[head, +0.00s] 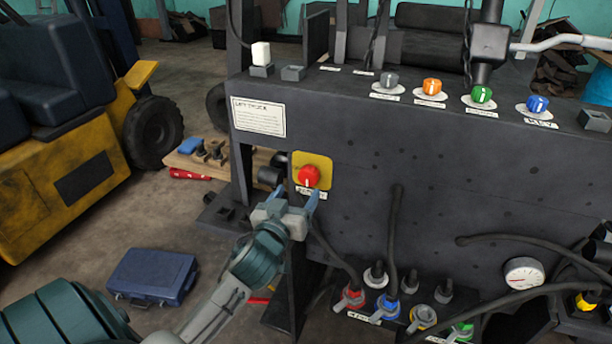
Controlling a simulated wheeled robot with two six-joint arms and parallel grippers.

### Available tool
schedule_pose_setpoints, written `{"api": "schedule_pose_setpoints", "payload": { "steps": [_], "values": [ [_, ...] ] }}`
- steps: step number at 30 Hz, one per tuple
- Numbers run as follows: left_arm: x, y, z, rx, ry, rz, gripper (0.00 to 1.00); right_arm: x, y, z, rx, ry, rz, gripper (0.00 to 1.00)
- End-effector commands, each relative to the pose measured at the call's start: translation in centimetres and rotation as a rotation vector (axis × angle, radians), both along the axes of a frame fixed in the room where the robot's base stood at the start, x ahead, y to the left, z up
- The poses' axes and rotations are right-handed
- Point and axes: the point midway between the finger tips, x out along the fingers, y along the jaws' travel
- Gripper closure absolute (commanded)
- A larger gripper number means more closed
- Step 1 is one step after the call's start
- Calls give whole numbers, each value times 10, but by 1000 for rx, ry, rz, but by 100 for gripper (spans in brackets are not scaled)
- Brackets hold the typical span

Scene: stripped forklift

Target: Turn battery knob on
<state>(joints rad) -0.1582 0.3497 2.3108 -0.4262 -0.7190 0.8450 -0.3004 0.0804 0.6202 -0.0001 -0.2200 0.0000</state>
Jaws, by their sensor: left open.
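The battery knob (309,176) is red and sits on a yellow square plate (325,164) on the dark front panel. A label, partly covered by my gripper, is just below it. A short pale mark shows on the knob's face. My left gripper (296,192) is just below and in front of the knob, its two blue-grey fingers spread and pointing up at it. The fingers hold nothing, and I cannot tell whether one touches the plate. My right gripper is not in view.
Grey, orange, green and blue knobs (537,104) line the panel's top (345,110). Cables and coloured connectors (386,306) hang below, beside a gauge (524,273). A blue case (151,277) lies on the floor. A yellow forklift (75,185) stands left.

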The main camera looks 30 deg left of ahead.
Motion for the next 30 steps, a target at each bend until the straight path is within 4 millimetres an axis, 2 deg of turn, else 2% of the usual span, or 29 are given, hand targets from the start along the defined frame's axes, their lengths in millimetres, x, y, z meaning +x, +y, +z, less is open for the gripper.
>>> {"api": "schedule_pose_setpoints", "payload": {
  "steps": [3,9,15,22,23,27,30],
  "values": [
    [24,6,4,-1,0,1,31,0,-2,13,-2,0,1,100],
    [53,12,3,-1,0,0,31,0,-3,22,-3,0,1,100],
    [64,15,0,0,1,0,31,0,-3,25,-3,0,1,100],
    [64,15,0,0,1,-1,31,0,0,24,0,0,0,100],
    [64,15,0,0,1,-1,33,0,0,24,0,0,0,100],
    [64,15,0,0,1,-1,61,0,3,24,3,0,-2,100],
    [64,15,0,0,1,-1,76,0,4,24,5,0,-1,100]
  ]
}}
